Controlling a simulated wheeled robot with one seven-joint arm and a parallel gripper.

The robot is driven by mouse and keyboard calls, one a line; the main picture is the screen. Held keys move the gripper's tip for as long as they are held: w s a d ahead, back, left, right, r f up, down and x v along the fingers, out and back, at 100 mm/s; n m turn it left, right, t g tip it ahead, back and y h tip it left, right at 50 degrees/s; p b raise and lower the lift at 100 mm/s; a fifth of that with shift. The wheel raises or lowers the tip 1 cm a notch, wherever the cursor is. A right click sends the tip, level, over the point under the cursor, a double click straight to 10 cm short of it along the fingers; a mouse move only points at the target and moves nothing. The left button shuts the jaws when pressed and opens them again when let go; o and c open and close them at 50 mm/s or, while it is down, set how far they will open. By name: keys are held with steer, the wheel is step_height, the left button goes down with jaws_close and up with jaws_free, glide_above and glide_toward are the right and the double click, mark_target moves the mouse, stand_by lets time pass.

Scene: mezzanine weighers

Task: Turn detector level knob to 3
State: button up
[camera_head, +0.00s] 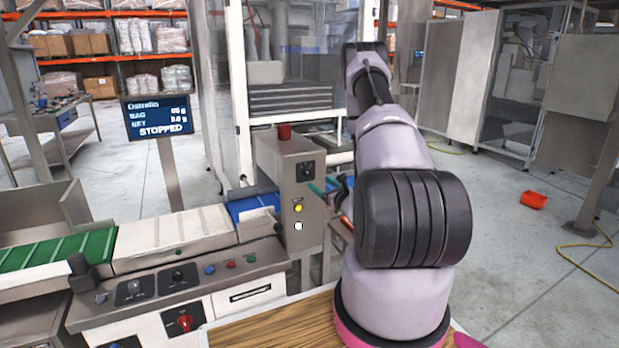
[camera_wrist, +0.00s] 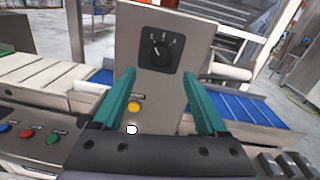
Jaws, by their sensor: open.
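The detector level knob (camera_wrist: 160,52) is a black round dial on a black plate, high on the grey detector housing (camera_wrist: 140,20). In the head view the knob (camera_head: 307,170) is on the housing's front face, below a red beacon. Its white mark seems to lean up and left; the small numerals around it are too blurred to read surely. My gripper (camera_wrist: 160,98) is open and empty, its two teal fingers spread below and to either side of the knob, apart from it. In the head view my gripper (camera_head: 322,193) is partly hidden behind my arm.
A yellow button (camera_wrist: 134,106) and a white one (camera_wrist: 131,129) are below the knob. A conveyor with a blue belt (camera_head: 250,208) passes through the housing. A control panel (camera_head: 180,280) with knobs and buttons is at lower left. A screen (camera_head: 158,117) reads STOPPED.

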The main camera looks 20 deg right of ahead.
mark_target(309, 175)
steer(key=w, duration=0.7)
steer(key=shift+w+a, duration=0.25)
steer(key=shift+a, duration=0.05)
jaws_close()
